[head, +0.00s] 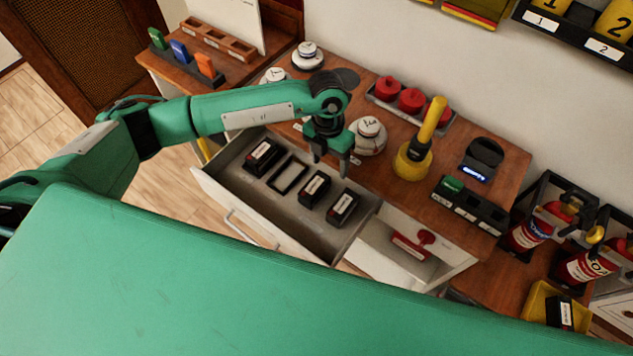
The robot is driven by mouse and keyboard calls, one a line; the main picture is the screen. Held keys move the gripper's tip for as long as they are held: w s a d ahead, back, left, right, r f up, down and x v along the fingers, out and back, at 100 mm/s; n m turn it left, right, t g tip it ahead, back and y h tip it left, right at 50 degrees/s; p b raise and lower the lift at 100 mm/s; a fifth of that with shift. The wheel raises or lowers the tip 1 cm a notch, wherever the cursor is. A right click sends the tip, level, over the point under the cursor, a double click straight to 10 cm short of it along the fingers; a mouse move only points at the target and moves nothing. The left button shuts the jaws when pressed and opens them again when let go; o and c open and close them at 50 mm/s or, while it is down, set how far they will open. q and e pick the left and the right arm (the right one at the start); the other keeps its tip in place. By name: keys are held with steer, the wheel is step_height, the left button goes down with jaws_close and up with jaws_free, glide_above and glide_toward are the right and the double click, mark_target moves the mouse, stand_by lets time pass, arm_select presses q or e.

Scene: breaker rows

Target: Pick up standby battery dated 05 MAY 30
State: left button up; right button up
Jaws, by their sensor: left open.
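Three dark batteries with white labels stand in the open drawer (290,232): a left battery (262,157), a middle battery (314,189) and a right battery (343,207). An empty black frame (288,175) lies between the left and middle ones. The label dates are too small to read, so I cannot tell which is dated 05 MAY 30. My left gripper (331,168) points down above the drawer's back part, over the middle and right batteries. It is open and empty. My right gripper is not in view.
On the counter stand white round devices (368,135), red knobs (411,100), a yellow-handled lamp (424,140) and a black charger row (468,205). A second open drawer (405,255) holds a red item. Fire extinguishers (540,225) and a yellow bin (557,308) stand at right.

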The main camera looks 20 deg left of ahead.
arm_select(q)
steer(key=w+a+y, duration=0.2)
steer(key=a, duration=0.1)
steer(key=p, duration=0.2)
glide_above(314, 185)
steer(key=f, duration=0.4)
steer(key=w+f, duration=0.1)
steer(key=f, duration=0.2)
steer(key=shift+d, duration=0.15)
steer(key=shift+s+f, duration=0.1)
steer(key=shift+f, duration=0.5)
steer(key=shift+f+p, duration=0.25)
steer(key=shift+p, duration=0.15)
steer(key=f, duration=0.1)
steer(key=f+p, duration=0.1)
steer(key=f, duration=0.1)
steer(key=shift+s+f+p, duration=0.2)
steer(key=shift+s+p, duration=0.1)
steer(key=shift+s, duration=0.05)
steer(key=shift+f, duration=0.6)
steer(key=c, duration=1.3)
jaws_close()
steer(key=shift+r, duration=0.15)
